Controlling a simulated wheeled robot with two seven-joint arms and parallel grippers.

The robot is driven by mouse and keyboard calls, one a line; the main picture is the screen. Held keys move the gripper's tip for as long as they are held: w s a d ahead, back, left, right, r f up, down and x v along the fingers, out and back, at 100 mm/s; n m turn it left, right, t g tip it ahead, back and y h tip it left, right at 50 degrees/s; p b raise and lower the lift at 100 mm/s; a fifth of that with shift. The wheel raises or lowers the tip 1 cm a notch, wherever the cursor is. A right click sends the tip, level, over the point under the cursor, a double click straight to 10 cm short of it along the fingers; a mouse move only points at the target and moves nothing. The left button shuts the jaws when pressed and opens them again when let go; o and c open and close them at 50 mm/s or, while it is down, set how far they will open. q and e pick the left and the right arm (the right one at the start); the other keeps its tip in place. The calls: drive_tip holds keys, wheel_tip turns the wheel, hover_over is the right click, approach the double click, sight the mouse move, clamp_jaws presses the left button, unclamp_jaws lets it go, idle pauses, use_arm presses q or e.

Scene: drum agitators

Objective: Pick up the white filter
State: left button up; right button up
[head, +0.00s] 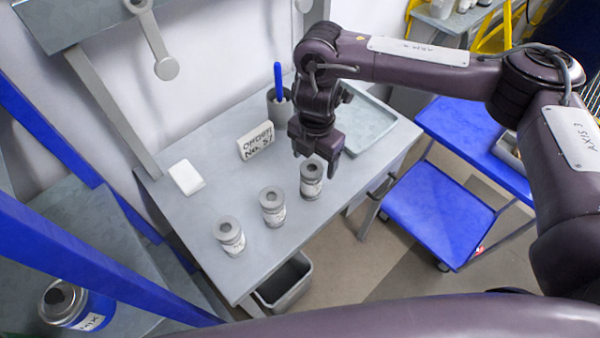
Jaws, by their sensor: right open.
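A small flat white block (186,177), which looks like the white filter, lies on the grey table (225,285) near its left back edge. My right gripper (317,164) points down with open, empty jaws above the right part of the table, well to the right of the white block. Its fingers overlap the top area of the rightmost grey canister (311,184) in the picture; I cannot tell whether they touch it. My left gripper is not in view.
Two more labelled canisters (272,212) (229,241) stand in a row towards the front left. A white order sign (256,141), a grey cup (279,108) with a blue stick and a shallow tray (368,128) are at the back. A blue cart (437,215) stands right. Table surface around the block is clear.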

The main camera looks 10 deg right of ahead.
drive_tip(key=shift+s+d+f, duration=0.1)
drive_tip(key=shift+s+f, duration=0.1)
drive_tip(key=shift+f, duration=0.8)
drive_tip(key=f, duration=0.4)
drive_tip(key=shift+s+a, duration=0.25)
drive_tip(key=shift+a, duration=0.1)
drive_tip(key=shift+f, duration=0.5)
drive_tip(key=shift+c, duration=0.4)
drive_tip(key=c, duration=1)
